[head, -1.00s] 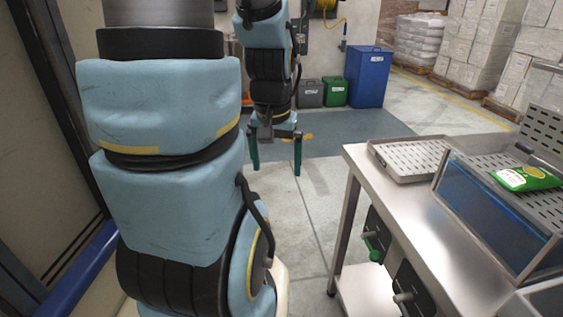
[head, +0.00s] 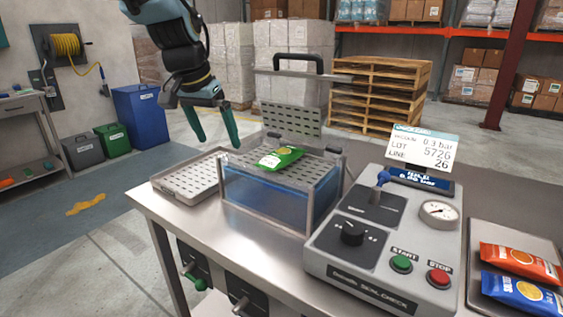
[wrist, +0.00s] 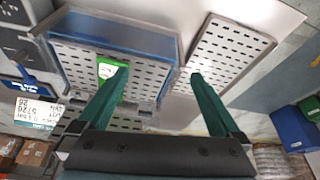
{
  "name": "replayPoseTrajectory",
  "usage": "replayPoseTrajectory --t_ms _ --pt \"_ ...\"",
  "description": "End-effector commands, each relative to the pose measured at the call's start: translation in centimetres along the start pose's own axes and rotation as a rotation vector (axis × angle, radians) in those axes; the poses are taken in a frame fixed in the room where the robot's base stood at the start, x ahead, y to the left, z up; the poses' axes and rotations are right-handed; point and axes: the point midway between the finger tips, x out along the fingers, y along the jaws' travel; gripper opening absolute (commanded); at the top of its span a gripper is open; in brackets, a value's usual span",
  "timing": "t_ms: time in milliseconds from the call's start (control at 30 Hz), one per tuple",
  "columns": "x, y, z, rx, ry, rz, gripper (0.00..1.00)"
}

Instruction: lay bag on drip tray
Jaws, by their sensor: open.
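A green bag (head: 279,158) with a yellow and white label lies on the perforated plate on top of the blue-sided water tank (head: 262,197). The bag also shows in the wrist view (wrist: 103,90), partly hidden behind a finger. The perforated metal drip tray (head: 186,190) lies on the bench just left of the tank, empty; it also shows in the wrist view (wrist: 237,50). My gripper (head: 215,127) is open and empty, above and behind the tray and tank. In the wrist view my two green fingers (wrist: 152,88) point towards the tank and tray.
A perforated lid with a black handle (head: 297,64) stands raised at the tank's back. Right of the tank is a control box (head: 386,240) with gauge and buttons. Orange (head: 520,262) and blue (head: 524,294) bags lie on a tray at far right.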

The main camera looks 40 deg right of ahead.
Motion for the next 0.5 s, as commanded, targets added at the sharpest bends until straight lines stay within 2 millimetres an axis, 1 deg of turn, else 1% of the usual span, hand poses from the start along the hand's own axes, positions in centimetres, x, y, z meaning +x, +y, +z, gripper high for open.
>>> replayPoseTrajectory --t_ms 33,100,200,267,333,500 --pt "-0.1 2.7 -1.9 0.071 0.015 0.023 1.0" --pt "-0.4 5.3 -3.5 0.141 0.029 0.046 1.0" --pt "-0.8 7.7 -4.9 0.202 0.043 0.067 1.0" --pt "-0.8 8.4 -5.3 0.22 0.046 0.074 1.0" --pt "-0.2 8.8 -5.5 0.227 0.045 0.077 1.0" --pt "2.4 8.9 -5.5 0.226 0.043 0.076 1.0"
